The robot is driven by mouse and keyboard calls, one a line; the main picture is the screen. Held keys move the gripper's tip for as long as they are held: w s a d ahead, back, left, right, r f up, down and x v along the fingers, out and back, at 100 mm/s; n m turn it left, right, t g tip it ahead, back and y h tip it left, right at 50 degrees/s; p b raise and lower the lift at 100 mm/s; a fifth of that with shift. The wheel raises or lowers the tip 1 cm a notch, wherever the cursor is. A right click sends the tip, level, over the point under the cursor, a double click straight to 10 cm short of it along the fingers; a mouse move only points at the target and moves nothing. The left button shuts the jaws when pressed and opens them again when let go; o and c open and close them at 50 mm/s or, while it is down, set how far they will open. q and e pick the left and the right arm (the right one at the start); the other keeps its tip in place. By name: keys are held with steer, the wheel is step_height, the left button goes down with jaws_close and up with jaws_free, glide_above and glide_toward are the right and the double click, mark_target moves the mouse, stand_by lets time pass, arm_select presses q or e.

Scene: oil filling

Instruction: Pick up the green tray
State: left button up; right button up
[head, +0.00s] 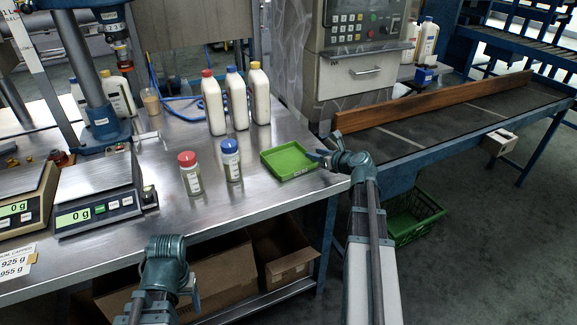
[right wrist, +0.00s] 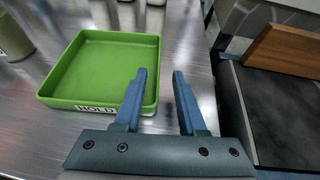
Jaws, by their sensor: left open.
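The green tray (head: 289,161) lies on the metal table near its right edge in the head view. It is shallow, square and empty, and it fills the left of the right wrist view (right wrist: 108,68), with a white "HOLD" label on its near wall. My right gripper (head: 322,158) is at the tray's right side. In the right wrist view its blue fingers (right wrist: 162,90) are apart, with the tray's right wall seen between them. I cannot tell if they touch it. My left gripper (head: 166,250) is open at the table's front edge, away from the tray; its fingertips are hardly visible.
A red-capped jar (head: 190,174) and a blue-capped jar (head: 231,161) stand left of the tray. Several white bottles (head: 236,98) stand behind. Scales (head: 97,195) are at the left. A conveyor with a wooden rail (head: 440,101) lies to the right. A green crate (head: 412,217) is below it.

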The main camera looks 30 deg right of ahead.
mark_target(306, 150)
steer(key=shift+b+x, duration=1)
steer(key=shift+x, duration=2.05)
steer(key=shift+a+r, duration=0.1)
jaws_close()
